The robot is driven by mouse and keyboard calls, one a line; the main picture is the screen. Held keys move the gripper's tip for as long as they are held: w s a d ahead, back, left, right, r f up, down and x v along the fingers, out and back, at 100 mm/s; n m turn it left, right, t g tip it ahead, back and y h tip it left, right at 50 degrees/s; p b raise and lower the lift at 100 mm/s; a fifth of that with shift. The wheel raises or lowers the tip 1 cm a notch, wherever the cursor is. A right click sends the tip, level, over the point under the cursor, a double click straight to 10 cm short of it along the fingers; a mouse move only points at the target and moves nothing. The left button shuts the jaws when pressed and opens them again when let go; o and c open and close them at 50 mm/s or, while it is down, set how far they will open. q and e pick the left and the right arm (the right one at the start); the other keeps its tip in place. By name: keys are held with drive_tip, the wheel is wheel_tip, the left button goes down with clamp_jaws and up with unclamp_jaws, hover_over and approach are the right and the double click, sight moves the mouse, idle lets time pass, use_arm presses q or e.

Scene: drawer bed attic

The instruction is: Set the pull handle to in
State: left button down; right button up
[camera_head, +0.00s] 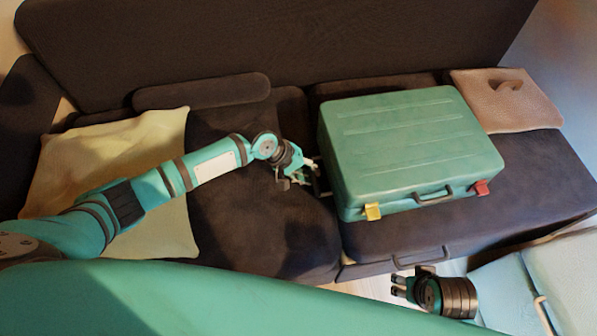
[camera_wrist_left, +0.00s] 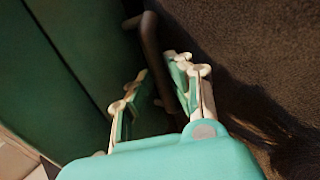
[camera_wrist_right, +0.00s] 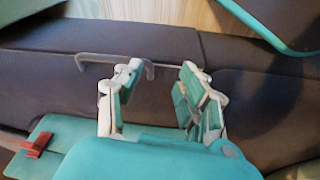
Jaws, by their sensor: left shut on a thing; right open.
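A green suitcase (camera_head: 410,145) lies on the dark sofa, with a yellow latch (camera_head: 372,211), a red latch (camera_head: 481,187) and a dark carry handle (camera_head: 432,195) along its front. A brownish bar, which I take as the pull handle (camera_wrist_left: 149,42), sticks out from the suitcase side (camera_wrist_left: 60,70) in the left wrist view. My left gripper (camera_head: 312,174) is at the suitcase's left side; its fingers (camera_wrist_left: 156,88) are shut on this bar. Its grip is partly hidden. My right gripper (camera_head: 398,286) is open and empty, in front of the sofa.
The sofa front has a drawer handle (camera_head: 421,257), also in the right wrist view (camera_wrist_right: 112,60). A pale cushion (camera_head: 110,165) lies left and a pinkish cushion (camera_head: 507,98) right of the suitcase. A light-blue object (camera_head: 560,275) stands at the lower right.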

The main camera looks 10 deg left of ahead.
use_arm(q)
drive_tip(key=shift+w+d, duration=0.2)
drive_tip(key=shift+d, duration=0.2)
drive_tip(key=c, duration=1.2)
unclamp_jaws()
drive_tip(key=shift+d, duration=0.1)
drive_tip(key=shift+c, duration=0.2)
drive_tip(key=v, duration=1.2)
